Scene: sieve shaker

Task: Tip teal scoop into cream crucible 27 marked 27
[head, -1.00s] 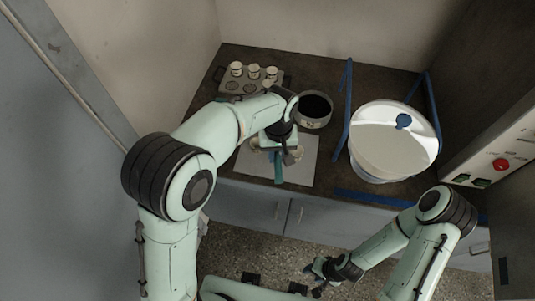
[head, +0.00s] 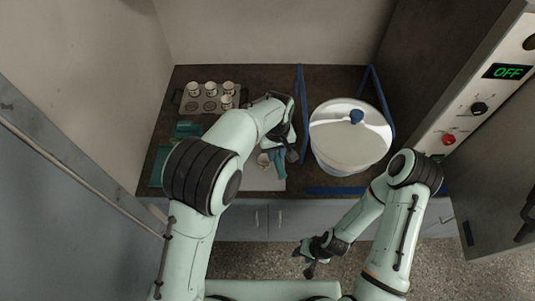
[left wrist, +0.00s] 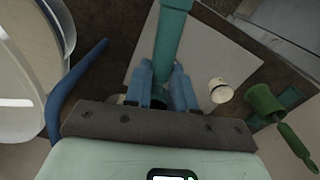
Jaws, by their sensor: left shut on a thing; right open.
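My left gripper (head: 278,152) is shut on the teal scoop (head: 281,168) above the white sheet. In the left wrist view the blue fingers (left wrist: 160,76) clasp its teal shaft (left wrist: 174,32), which runs up out of the picture; I cannot see the scoop's contents. A cream crucible (head: 263,160) stands on the sheet just left of the gripper. It also shows in the left wrist view (left wrist: 220,90), right of the fingers and apart from them. No number is legible on it. My right gripper (head: 314,253) is open and empty, low in front of the counter.
A rack (head: 211,104) with several crucibles stands at the back left. Green-teal items (head: 185,131) lie left of my left arm. A large white lidded vessel (head: 345,145) with a blue knob stands right, between blue rails (head: 301,100). A control panel (head: 468,105) reads OFF.

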